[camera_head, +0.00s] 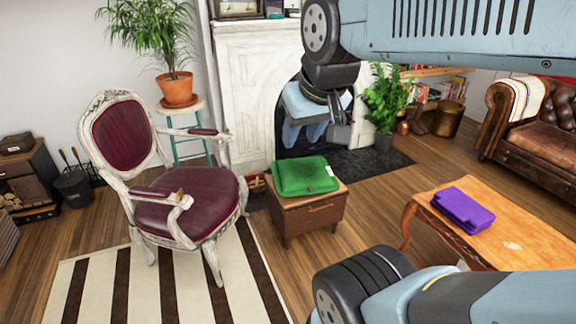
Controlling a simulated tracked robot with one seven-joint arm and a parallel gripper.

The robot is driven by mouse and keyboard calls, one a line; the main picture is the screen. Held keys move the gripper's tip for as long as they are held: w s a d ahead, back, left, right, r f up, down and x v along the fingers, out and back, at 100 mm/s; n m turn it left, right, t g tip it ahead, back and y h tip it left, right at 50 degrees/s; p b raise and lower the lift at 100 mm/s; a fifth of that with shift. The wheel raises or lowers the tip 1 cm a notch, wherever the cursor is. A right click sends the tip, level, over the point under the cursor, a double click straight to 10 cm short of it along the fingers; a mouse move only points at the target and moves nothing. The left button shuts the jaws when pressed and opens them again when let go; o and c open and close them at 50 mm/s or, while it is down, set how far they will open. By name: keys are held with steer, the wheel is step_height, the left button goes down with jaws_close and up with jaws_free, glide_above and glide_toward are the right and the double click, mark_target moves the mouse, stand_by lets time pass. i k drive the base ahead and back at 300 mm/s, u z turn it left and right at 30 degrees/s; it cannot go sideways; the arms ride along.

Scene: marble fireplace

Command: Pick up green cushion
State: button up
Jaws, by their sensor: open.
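The green cushion (304,175) lies flat on top of a small wooden drawer stool (315,212). It has a small white tag near its right edge. My gripper (316,134) is open and empty, with its fingers pointing down. In the picture it shows above the cushion, in front of the fireplace, with a visible gap between fingertips and cushion. How far apart they are in depth, I cannot tell.
A red-and-white armchair (190,190) stands close left of the stool. A wooden table (520,237) with a purple folded item (462,209) is at right. A white fireplace (245,85) and a potted plant (385,98) stand behind. Floor between stool and table is clear.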

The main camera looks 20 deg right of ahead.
mark_target(292, 178)
steer(key=z, duration=0.05)
steer(key=i, duration=1.05)
steer(key=z, duration=0.95)
steer(key=i, duration=0.9)
steer(key=z, duration=0.7)
steer(key=k, duration=0.85)
steer(key=z, duration=0.2)
steer(key=i, duration=0.85)
steer(key=u, duration=0.1)
